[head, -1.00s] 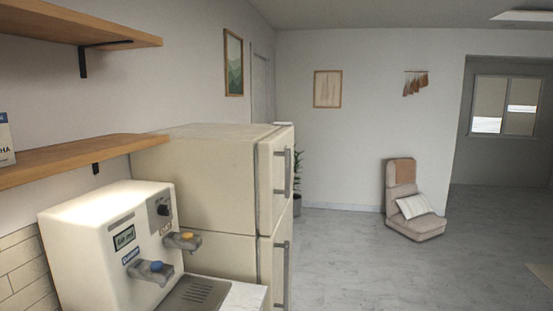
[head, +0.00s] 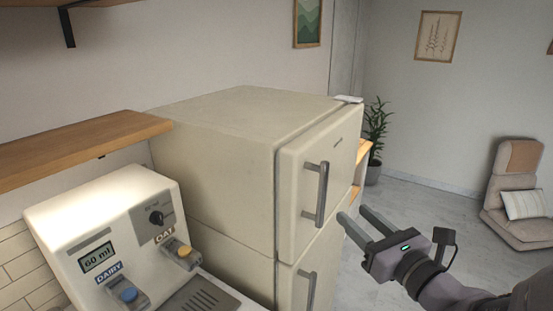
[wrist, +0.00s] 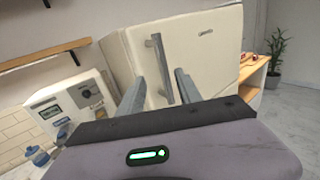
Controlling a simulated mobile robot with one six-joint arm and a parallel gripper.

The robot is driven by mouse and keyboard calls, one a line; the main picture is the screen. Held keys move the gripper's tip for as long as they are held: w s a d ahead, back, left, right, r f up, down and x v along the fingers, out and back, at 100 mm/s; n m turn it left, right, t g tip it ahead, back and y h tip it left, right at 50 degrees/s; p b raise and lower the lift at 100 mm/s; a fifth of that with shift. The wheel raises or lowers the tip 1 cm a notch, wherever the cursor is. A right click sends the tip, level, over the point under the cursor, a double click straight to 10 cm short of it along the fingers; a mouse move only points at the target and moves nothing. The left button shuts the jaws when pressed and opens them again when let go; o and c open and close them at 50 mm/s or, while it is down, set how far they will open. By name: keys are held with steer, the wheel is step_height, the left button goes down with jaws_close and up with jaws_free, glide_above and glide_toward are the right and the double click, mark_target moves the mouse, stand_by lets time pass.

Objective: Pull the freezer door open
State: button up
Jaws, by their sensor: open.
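The cream fridge-freezer stands left of centre in the head view. Its upper door (head: 330,168) is shut and carries a grey vertical bar handle (head: 322,194). A lower door (head: 306,262) has its own grey handle (head: 309,291). The task does not show which door is the freezer's. My gripper (head: 357,219) is open and empty, to the right of the upper handle and apart from it. In the wrist view, the upper handle (wrist: 160,68) shows between my two fingers, beyond their tips.
A milk dispenser (head: 110,225) stands left of the fridge, under a wooden shelf (head: 80,146). A wooden unit (wrist: 258,72) and a potted plant (head: 376,130) stand beyond the fridge. A floor chair (head: 515,185) is at the right. The floor between is clear.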

mark_target(325, 187)
steer(key=p+x, duration=0.3)
steer(key=x, duration=1)
steer(key=shift+w, duration=0.45)
jaws_close()
stand_by(0.4)
